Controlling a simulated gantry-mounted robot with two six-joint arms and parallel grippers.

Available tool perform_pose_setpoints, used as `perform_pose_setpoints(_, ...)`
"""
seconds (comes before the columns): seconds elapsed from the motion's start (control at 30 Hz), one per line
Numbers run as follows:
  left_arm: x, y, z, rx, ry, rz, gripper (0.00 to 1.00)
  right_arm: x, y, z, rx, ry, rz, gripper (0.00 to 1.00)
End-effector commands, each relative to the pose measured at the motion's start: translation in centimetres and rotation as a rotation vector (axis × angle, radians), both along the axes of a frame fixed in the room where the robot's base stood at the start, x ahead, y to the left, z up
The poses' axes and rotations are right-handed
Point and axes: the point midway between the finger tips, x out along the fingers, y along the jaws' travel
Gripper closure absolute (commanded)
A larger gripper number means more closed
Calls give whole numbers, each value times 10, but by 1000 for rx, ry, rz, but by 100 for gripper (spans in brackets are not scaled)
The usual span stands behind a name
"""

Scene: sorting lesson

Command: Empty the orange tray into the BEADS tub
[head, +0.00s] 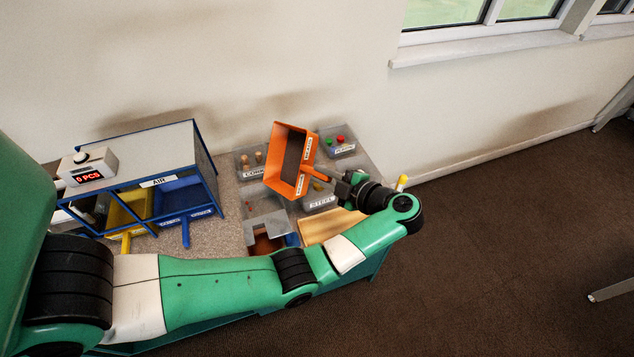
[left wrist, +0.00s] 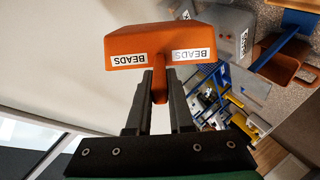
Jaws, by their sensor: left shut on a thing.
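The orange tray (head: 273,160) is held up in the air by its handle, tipped on its side with its open face toward the left and my head camera. Its inside looks dark brown, and I see no loose pieces in it. My left gripper (head: 329,180) is shut on the handle. In the left wrist view the fingers (left wrist: 160,88) close on the handle below the orange tray (left wrist: 135,42), whose outer walls read BEADS. Grey labelled tubs stand behind and below it. One tub (head: 351,153) at the back right has red and green pieces; its label is too small to read surely. My right gripper is out of view.
A blue-framed rack (head: 207,160) with a yellow tray (head: 128,212) and a blue tray (head: 184,196) stands at the left. A counter box (head: 88,165) on it reads 0 PCS. A STEEL tub (head: 320,204) is below the tray. The wall is close behind.

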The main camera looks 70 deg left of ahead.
Motion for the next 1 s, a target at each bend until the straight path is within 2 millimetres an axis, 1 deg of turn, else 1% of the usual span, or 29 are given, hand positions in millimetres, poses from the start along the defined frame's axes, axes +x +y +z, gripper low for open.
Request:
perform_pose_setpoints(0.03,5,4,16,-46,55,-21,100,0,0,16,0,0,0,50)
perform_pose_setpoints(0.17,17,13,24,-176,215,-85,100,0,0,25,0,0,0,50)
perform_pose_setpoints(0.2,18,9,2,-170,270,-89,100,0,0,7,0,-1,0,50)
perform_pose_setpoints(0.33,23,5,-18,-167,413,-100,100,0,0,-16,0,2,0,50)
perform_pose_setpoints(0.8,36,-6,-63,-158,793,-131,100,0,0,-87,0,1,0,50)
perform_pose_setpoints(1.0,40,-10,-76,-156,923,-141,100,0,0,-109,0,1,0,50)
